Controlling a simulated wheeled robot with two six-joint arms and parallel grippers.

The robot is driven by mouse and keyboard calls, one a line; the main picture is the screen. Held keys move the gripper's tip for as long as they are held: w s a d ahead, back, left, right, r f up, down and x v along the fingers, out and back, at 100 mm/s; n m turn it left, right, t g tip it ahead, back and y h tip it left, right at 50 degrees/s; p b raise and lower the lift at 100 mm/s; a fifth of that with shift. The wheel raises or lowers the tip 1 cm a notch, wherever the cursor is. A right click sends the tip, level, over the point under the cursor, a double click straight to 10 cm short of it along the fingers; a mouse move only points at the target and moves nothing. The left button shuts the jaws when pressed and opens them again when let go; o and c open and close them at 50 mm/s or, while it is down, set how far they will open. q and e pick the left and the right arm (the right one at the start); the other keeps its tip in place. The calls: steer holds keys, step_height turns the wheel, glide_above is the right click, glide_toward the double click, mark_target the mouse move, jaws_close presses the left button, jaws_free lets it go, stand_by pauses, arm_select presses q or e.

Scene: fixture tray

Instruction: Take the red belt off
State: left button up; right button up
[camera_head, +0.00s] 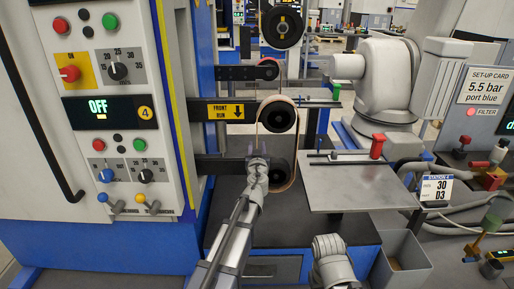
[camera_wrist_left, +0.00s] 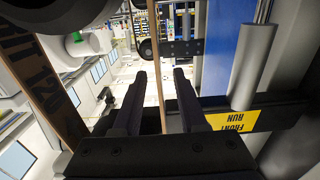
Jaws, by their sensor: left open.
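A tan-brown sanding belt (camera_head: 298,150) runs around the black pulleys of the machine; it looks brown rather than clearly red. In the left wrist view one belt strand (camera_wrist_left: 158,70) shows edge-on as a thin strip between the fingers. The other strand (camera_wrist_left: 42,85), printed "120", passes at the left. My left gripper (camera_head: 257,160) is open at the belt's left side, beside the lower pulleys. In the wrist view its two dark fingers (camera_wrist_left: 158,95) stand on either side of the strand, with gaps visible. Part of the lower pulley is hidden behind the gripper.
The control panel (camera_head: 103,110) at left reads OFF. A yellow "FRONT RUN" label (camera_head: 226,112) is on the machine's arm. A grey plate (camera_head: 355,188) with a red-knobbed clamp (camera_head: 377,146) stands right of the belt. A grey bin (camera_head: 400,265) stands below. A set-up card (camera_head: 487,86) hangs right.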

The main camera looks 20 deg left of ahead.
arm_select(q)
steer(key=c, duration=0.6)
jaws_close()
steer(key=shift+r, duration=0.1)
stand_by(0.6)
steer(key=shift+r+p, duration=0.35)
steer(key=shift+p, duration=0.1)
steer(key=v, duration=1.3)
stand_by(1.4)
steer(key=shift+s, duration=0.15)
